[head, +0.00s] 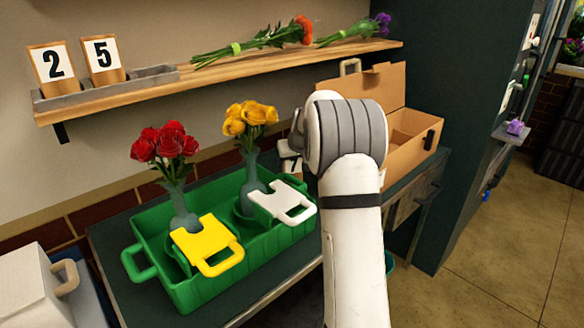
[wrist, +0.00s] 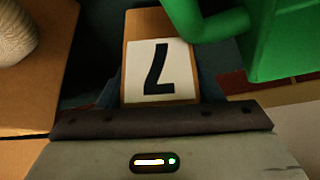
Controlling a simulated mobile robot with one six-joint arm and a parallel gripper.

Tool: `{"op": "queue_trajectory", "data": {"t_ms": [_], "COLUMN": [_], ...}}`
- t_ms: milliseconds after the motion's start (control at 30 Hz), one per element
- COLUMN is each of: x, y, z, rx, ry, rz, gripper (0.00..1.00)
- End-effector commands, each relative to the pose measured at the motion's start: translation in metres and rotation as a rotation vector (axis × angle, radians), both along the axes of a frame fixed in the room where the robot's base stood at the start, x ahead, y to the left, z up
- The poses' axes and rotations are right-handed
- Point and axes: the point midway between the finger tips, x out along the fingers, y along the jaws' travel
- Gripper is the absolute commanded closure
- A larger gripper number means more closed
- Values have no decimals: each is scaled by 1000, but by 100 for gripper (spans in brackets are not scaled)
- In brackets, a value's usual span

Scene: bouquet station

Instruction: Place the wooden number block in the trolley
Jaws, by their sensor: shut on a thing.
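The wooden number block (wrist: 158,72) shows in the wrist view, with a white face and a black 7 that appears upside down. My gripper (wrist: 160,122) is shut on this block, whose near end meets the dark gripper edge. In the head view my arm hides most of the gripper and the block, between the green tray (head: 205,288) and the cardboard box (head: 415,140). I cannot make out a trolley for certain in either view.
The green tray holds vases of red roses (head: 165,145) and yellow roses (head: 250,118), with yellow and white tags. Blocks 2 (head: 51,64) and 5 (head: 103,54) stand in a grey holder on the shelf (head: 240,65), beside an empty slot. Open floor lies right.

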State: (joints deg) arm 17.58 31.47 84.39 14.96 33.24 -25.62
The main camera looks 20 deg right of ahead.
Motion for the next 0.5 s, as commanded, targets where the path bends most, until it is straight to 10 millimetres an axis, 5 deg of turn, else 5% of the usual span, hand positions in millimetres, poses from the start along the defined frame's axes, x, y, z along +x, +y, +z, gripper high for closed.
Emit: {"op": "queue_trajectory", "data": {"t_ms": [100,467,500], "x": [0,0,0], "y": [0,-1,-1], "z": [-17,-22,-21], "rx": [1,0,0], "ry": [2,1,1], "rz": [-2,-2,-2], "gripper": [63,63,39]}}
